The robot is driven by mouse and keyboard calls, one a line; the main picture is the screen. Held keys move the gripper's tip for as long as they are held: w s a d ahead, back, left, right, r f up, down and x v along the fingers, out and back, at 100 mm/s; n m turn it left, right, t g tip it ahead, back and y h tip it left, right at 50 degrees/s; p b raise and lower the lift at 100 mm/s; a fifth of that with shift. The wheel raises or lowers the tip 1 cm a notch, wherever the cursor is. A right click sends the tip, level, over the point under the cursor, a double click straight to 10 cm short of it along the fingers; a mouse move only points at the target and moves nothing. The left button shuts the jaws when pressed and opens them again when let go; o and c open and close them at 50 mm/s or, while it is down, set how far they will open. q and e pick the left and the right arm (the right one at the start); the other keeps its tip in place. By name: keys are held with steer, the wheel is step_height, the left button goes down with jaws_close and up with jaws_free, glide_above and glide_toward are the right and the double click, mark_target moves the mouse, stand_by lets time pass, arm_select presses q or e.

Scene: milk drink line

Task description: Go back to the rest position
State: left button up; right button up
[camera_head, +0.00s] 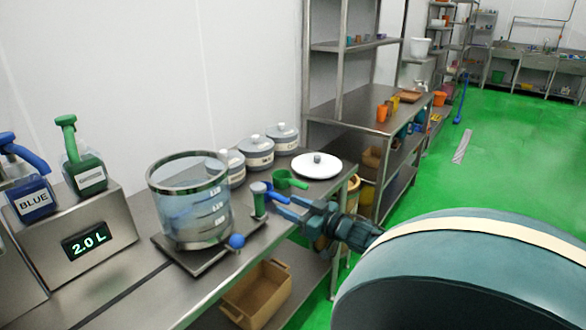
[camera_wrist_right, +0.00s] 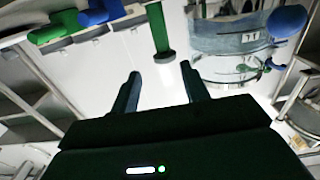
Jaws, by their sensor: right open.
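My right gripper (camera_head: 276,203) reaches in over the worktop from the right, beside the clear round tank (camera_head: 188,215). It is open, and in the right wrist view (camera_wrist_right: 160,82) its two fingers stand apart with nothing between them. A green upright piece (camera_head: 259,205) is close to the fingertips; in the wrist view a green bar (camera_wrist_right: 158,30) shows beyond them, and I cannot tell whether they touch. A green cup-like piece (camera_head: 284,180) is just behind the gripper. My left gripper is out of view.
A brown crate (camera_head: 257,294) is below. Green floor (camera_head: 480,170) is open at right.

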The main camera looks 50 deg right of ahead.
stand_by(0.4)
steer(key=s+a+f+g+h, duration=0.1)
steer(key=s+a+f+g, duration=0.2)
steer(key=a+f, duration=0.45)
steer(key=s+a+f+g, duration=0.35)
steer(key=a+f, duration=0.25)
steer(key=a, duration=0.3)
steer(key=s+a+r+n+g, duration=0.25)
steer(key=s+a+g, duration=0.55)
steer(key=s+a, duration=0.8)
steer(key=w+a+f+t+y, duration=0.3)
steer(key=w+a+f+t, duration=0.2)
steer(key=w+a+t, duration=0.2)
steer(key=shift+w+a+f+y+p, duration=0.2)
steer(key=shift+y+p, duration=0.2)
